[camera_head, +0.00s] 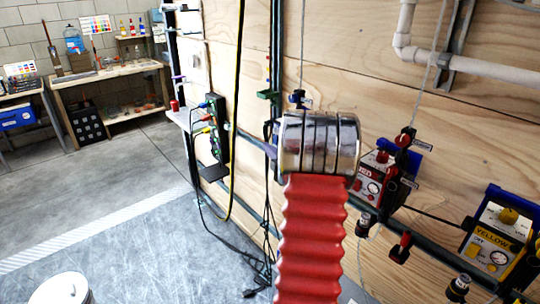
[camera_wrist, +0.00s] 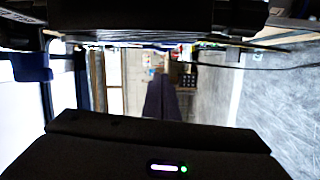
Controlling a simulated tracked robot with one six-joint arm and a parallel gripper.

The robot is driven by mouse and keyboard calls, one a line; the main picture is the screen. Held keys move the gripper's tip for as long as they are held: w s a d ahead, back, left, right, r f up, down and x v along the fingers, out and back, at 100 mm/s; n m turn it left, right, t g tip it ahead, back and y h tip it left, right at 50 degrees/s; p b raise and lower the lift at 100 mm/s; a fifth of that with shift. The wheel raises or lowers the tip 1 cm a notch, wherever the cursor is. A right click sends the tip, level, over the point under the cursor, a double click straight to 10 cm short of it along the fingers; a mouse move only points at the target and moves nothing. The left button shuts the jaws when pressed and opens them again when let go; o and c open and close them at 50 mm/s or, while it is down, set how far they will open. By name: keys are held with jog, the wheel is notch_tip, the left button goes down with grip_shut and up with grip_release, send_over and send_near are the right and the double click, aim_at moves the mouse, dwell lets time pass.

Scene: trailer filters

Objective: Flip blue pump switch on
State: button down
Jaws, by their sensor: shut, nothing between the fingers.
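No pump labelled blue is readable in either view; my arm covers part of the wall in the head view. A small blue-topped fitting (camera_head: 298,98) shows just above my arm's silver cuff. My gripper's dark fingers (camera_wrist: 160,84) are together in the middle of the wrist view, with nothing seen between them. In the head view a dark finger-like part (camera_head: 262,156) juts left from behind the cuff; the rest is hidden. In the wrist view a blue part (camera_wrist: 32,68) is at the upper left, too cropped to identify.
A red pump box (camera_head: 374,181) and a yellow pump box (camera_head: 497,232) are on the plywood wall to the right. A black power strip (camera_head: 218,131) with coloured plugs and hanging cables is to the left. The left floor is mostly clear; a workbench (camera_head: 108,75) stands farther back.

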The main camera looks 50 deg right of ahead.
jog(key=shift+s+d+f, duration=0.1)
jog(key=shift+s+d, duration=0.1)
jog(key=shift+d, duration=0.5)
jog(key=shift+s+d+f, duration=0.1)
jog(key=shift+s+d, duration=0.1)
jog(key=shift+d, duration=0.45)
jog(key=shift+s+d, duration=0.1)
jog(key=shift+d, duration=0.1)
jog(key=s+a, duration=0.7)
jog(key=a, duration=0.1)
jog(key=shift+s+a+f, duration=0.3)
jog(key=shift+s+f, duration=0.1)
jog(key=shift+f, duration=0.05)
